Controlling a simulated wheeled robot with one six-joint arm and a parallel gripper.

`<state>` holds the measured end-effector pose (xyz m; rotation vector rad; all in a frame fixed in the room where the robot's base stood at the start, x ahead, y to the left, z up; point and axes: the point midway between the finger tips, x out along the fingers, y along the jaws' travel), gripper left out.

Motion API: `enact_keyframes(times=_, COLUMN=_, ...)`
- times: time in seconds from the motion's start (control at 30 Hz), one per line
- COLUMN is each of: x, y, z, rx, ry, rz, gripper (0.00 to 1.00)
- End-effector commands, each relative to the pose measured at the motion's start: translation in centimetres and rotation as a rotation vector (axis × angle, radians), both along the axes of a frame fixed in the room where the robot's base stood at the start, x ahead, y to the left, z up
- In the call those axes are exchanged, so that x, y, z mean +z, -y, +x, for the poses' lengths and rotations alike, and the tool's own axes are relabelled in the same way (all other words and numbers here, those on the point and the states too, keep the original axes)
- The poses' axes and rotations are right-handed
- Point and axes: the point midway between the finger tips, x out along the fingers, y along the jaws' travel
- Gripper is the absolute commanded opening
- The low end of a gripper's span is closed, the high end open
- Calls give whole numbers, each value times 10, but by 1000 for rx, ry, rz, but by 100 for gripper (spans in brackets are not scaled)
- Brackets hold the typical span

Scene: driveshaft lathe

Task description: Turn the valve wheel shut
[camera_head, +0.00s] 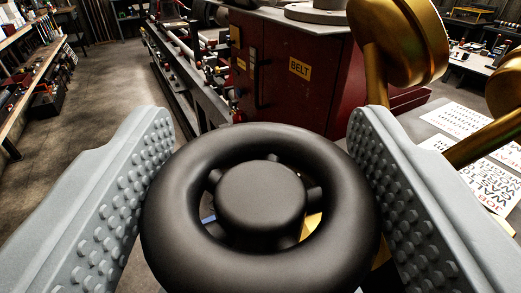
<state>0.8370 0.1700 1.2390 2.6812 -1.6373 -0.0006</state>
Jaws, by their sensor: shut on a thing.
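The valve wheel (260,142) is a thick black ring with a round hub (260,196) and short spokes. It fills the lower middle of the camera_head view. My gripper (260,150) has two grey studded fingers, one on each side of the wheel. The fingers are shut on the wheel's outer rim, the left finger against its left side and the right finger against its right side. Parts of a gold-coloured body show through the gaps between the spokes. The valve below the wheel is mostly hidden by it.
A gold-coloured pipe fitting (403,45) stands close behind the right finger, with another gold pipe (485,137) at the right edge. A dark red machine (305,85) labelled BELT stands behind the wheel. Printed sheets (462,125) lie on a grey surface at right. Open floor (105,75) shows at left.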

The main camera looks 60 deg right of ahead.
Motion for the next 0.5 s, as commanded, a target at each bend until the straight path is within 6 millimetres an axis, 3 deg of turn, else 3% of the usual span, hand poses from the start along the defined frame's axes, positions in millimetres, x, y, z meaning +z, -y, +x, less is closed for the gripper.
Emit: enact_keyframes(times=0.5, x=0, y=0, z=0, rx=-176, ry=0, rz=0, gripper=38)
